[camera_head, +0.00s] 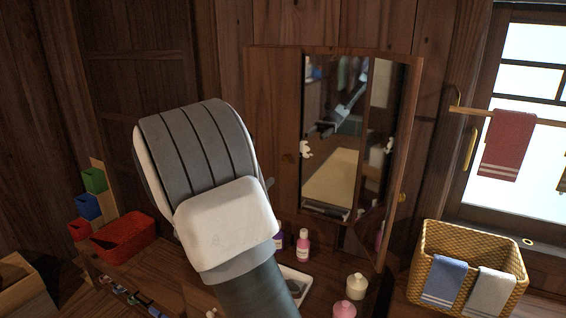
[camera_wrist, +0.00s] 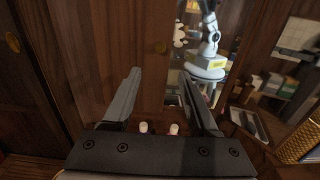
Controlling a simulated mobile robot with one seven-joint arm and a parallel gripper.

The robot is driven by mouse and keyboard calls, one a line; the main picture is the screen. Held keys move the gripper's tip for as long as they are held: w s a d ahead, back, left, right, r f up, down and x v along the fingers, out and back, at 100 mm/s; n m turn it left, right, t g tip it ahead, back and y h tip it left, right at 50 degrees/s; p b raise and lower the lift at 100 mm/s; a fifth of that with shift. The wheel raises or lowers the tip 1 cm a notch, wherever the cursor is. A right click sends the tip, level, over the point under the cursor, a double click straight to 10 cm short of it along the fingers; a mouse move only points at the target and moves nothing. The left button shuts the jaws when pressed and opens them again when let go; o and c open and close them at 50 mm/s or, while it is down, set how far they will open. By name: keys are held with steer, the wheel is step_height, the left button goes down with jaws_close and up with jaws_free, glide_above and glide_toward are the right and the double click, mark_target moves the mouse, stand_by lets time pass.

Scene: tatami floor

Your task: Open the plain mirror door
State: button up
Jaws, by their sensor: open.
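A wooden mirror cabinet stands against the wall. In the head view my wrist hides the fingers.
Bottles (camera_head: 303,245), jars (camera_head: 357,287) and a white tray (camera_head: 299,275) stand on the counter below the mirror. A wicker basket (camera_head: 440,275) with cloths is at the right, a red bin (camera_head: 124,238) at the left. A towel (camera_head: 508,145) hangs by the window.

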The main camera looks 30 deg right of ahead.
mark_target(286, 160)
steer(key=x, duration=1.5)
steer(key=shift+s, duration=0.1)
jaws_close()
stand_by(0.8)
